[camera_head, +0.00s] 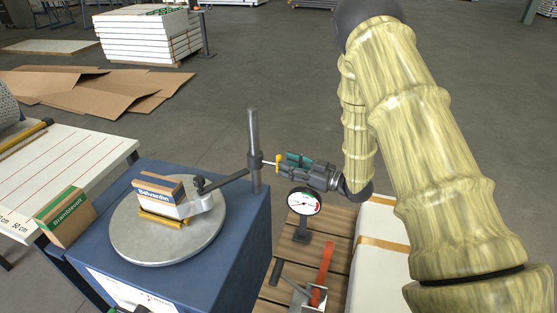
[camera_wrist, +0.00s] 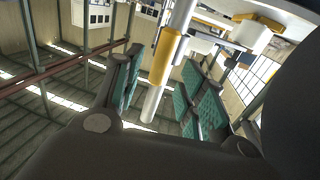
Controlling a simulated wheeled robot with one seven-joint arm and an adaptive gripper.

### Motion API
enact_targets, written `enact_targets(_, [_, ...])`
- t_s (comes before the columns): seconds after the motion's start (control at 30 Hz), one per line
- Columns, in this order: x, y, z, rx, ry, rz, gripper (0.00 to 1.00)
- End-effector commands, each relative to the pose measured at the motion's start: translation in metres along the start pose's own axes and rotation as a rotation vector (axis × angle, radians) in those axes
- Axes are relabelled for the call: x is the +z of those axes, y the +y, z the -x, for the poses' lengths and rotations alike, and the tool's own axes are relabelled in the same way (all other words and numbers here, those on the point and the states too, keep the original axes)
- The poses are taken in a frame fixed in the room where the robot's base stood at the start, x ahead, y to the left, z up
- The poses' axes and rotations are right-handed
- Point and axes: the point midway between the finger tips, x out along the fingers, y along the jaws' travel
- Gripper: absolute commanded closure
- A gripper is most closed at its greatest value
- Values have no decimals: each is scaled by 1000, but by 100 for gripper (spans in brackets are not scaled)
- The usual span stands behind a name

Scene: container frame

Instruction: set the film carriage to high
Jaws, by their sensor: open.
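A grey mast (camera_head: 253,130) rises at the back corner of a blue machine. A dark collar (camera_head: 256,163), perhaps the film carriage, sits partway up it; a dark arm runs from it to the left over the turntable. A short handle with a yellow part (camera_head: 278,163) sticks out from the collar to the right. My gripper (camera_head: 288,164) is at this handle, with teal pads. In the wrist view, the pale rod with a yellow band (camera_wrist: 165,55) lies between the open fingers (camera_wrist: 163,88), with gaps on both sides. Height marks are not readable.
A round grey turntable (camera_head: 128,242) carries a box labelled Belvardin (camera_head: 155,194). A Gramblevolt box (camera_head: 68,219) stands to its left. Flat cardboard (camera_head: 90,90) covers floor behind.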

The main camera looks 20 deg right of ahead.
Motion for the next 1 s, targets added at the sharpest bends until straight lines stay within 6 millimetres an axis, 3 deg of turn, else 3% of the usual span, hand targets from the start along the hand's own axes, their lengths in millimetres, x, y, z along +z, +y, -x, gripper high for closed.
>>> enact_targets(0.3, [0, 0, -35, -1, 0, -1, 59])
enact_targets(0.67, [1, -1, -39, 0, 0, -1, 59])
enact_targets(0.73, [1, -1, -39, 0, 0, -1, 67])
enact_targets(0.9, [1, 0, -39, 0, 0, -1, 98])
enact_targets(1.0, [0, 0, -39, 0, 0, -1, 100])
